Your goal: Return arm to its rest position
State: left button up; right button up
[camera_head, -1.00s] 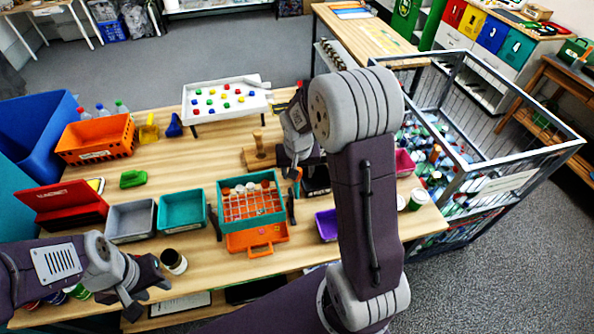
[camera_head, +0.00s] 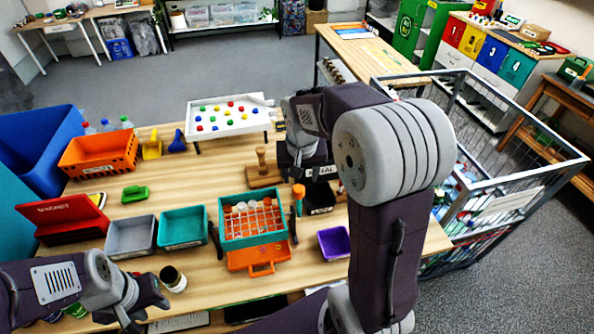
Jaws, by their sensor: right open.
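My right arm rises from the bottom, bends at a large grey elbow joint and reaches back over the table (camera_head: 160,205). My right gripper (camera_head: 307,172) points down over the back right of the table, beside a wooden peg on a block (camera_head: 263,168). It is open, and I see nothing held in it; its fingertips are partly hard to make out against the dark things below. My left arm comes in at the lower left. My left gripper (camera_head: 145,307) is open and empty at the table's front edge, just in front of a dark jar with a pale top (camera_head: 173,279).
A teal crate with an orange grid (camera_head: 252,218) stands mid-table, with grey (camera_head: 130,237) and teal (camera_head: 183,228) bins left of it. A purple bin (camera_head: 334,243) is near my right arm. A metal cage (camera_head: 520,190) stands at right. An orange basket (camera_head: 98,153) is at back left.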

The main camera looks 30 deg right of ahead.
jog(key=s+a+f+n+g+y+b, duration=0.1)
jog(key=s+a+f+n+b, duration=0.3)
jog(key=s+f, duration=0.9)
jog(key=a+f+b, duration=0.2)
jog(key=a, duration=0.1)
jog(key=shift+a, duration=0.15)
jog(key=shift+s, duration=0.1)
